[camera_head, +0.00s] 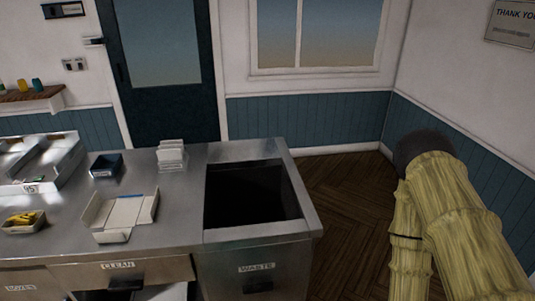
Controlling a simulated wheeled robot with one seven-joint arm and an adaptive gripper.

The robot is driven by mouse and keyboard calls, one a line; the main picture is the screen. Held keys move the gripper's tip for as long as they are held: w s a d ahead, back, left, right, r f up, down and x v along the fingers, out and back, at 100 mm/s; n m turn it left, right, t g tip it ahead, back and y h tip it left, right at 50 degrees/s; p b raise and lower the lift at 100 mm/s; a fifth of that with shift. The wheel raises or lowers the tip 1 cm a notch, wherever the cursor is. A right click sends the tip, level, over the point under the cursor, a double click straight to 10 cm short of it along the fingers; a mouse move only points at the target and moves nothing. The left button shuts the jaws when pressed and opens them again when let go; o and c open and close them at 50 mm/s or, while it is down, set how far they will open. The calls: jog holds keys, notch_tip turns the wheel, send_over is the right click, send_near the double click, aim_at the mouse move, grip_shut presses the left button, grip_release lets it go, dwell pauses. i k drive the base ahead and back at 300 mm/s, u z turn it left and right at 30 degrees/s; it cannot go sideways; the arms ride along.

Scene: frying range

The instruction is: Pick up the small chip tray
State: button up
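Several pieces could be the small chip tray, and I cannot tell for sure which it is. An open, pale, shallow tray (112,236) with flared sides sits on the steel counter left of the waste opening. A small light container (24,229) with yellow pieces in it stands at the left near the counter's front. A stack of small white trays or cartons (172,155) stands behind, near the waste opening. My arm shows at the right in a yellow sleeve, bent at a dark joint. My gripper is not in view.
A dark blue box (105,166) stands on the steel counter (180,215). The waste opening (250,195) is a deep dark hole at the counter's right. A metal fryer or basin (65,165) is at the left. Wooden floor is free right of the counter.

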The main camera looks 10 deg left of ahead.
aim_at(31, 222)
jog(key=u, duration=1.9)
